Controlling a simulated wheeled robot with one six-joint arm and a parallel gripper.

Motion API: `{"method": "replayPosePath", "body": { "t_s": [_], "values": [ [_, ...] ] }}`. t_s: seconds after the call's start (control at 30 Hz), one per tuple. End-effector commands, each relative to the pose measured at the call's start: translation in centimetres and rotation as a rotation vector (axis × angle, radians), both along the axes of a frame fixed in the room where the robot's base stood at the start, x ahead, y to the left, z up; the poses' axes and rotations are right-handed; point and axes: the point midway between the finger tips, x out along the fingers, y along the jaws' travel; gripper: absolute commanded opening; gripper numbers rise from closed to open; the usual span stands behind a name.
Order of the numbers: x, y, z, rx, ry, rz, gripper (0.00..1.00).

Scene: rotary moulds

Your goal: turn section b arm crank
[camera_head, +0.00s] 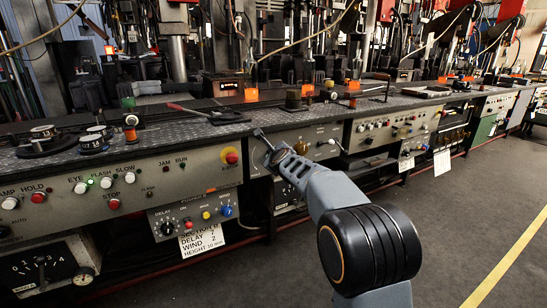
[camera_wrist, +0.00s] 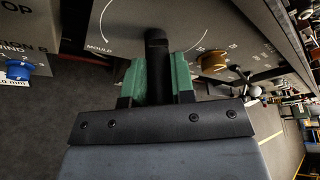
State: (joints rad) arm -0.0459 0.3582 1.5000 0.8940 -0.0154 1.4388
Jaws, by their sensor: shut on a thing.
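A dark crank handle (camera_wrist: 156,45) stands between the green pads of my gripper (camera_wrist: 157,75) in the wrist view, in front of a grey panel with a curved scale marked "MOULD". My gripper is shut on this handle. In the head view, my gripper (camera_head: 268,147) is at the front panel right of the section with the red and yellow button, and the handle cannot be made out there. The pads hide part of the handle.
A brown knob (camera_wrist: 212,60) and a ball-ended lever (camera_wrist: 252,91) are close right of my gripper. A blue knob (camera_wrist: 20,69) is at the left. A sign (camera_head: 201,240) hangs below the delay panel (camera_head: 192,217). The floor (camera_head: 450,220) at right is clear.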

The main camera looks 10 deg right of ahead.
Motion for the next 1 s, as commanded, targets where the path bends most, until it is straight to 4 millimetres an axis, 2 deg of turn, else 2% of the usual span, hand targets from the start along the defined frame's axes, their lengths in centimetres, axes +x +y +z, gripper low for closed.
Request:
{"method": "replayPosePath", "body": {
  "t_s": [0.5, 0.53, 0.6, 0.77, 1.0],
  "values": [
    [0.06, -0.29, 0.23, 0.015, 0.0, -0.006, 0.0],
    [0.06, -0.29, 0.23, 0.015, 0.0, -0.006, 0.26],
    [0.06, -0.25, 0.19, 0.014, 0.0, -0.005, 0.33],
    [0.04, -0.02, 0.11, 0.014, 0.002, -0.001, 0.48],
    [-0.04, 0.07, 0.07, 0.014, 0.003, 0.0, 0.48]
  ]
}}
